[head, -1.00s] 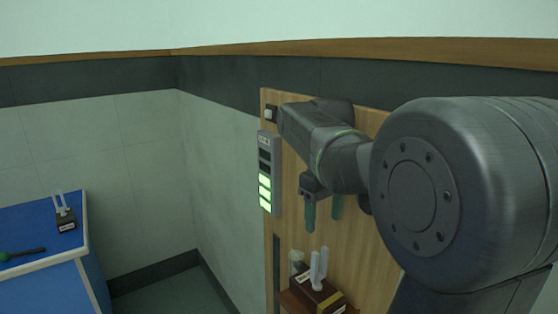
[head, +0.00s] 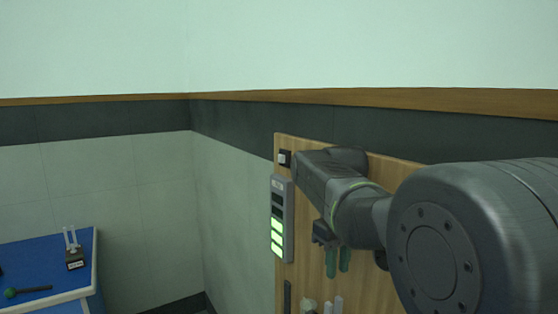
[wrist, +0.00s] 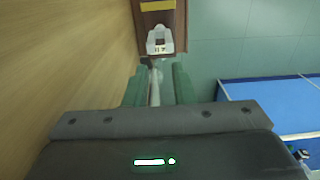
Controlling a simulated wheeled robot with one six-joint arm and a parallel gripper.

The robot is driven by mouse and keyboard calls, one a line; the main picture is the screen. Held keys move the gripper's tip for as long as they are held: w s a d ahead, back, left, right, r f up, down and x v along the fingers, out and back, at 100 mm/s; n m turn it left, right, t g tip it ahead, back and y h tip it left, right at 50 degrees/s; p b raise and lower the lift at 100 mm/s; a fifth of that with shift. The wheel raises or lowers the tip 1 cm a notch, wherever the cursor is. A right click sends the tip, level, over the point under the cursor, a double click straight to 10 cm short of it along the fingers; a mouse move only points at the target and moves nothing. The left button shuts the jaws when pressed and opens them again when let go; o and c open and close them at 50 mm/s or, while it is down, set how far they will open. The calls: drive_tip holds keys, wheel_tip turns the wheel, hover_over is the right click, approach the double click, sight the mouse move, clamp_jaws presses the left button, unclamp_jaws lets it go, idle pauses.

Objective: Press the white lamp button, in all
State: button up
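The white lamp button (head: 285,158) is a small pale square in a dark mount near the top left corner of a wooden panel (head: 378,279). My gripper (head: 338,262) is lower and to the right of it in the head view, with its green fingers pointing down, apart from the button. In the wrist view the gripper (wrist: 159,85) shows a narrow gap between its fingers, so it is partly open. A thin pale upright shape shows in that gap; I cannot tell whether it is between the fingers or beyond them. The button is not in the wrist view.
A dark holder with white prongs (wrist: 160,40) is on a brown ledge beneath my gripper. A blue bench (head: 45,261) stands at the left.

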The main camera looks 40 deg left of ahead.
clamp_jaws()
idle(1.4)
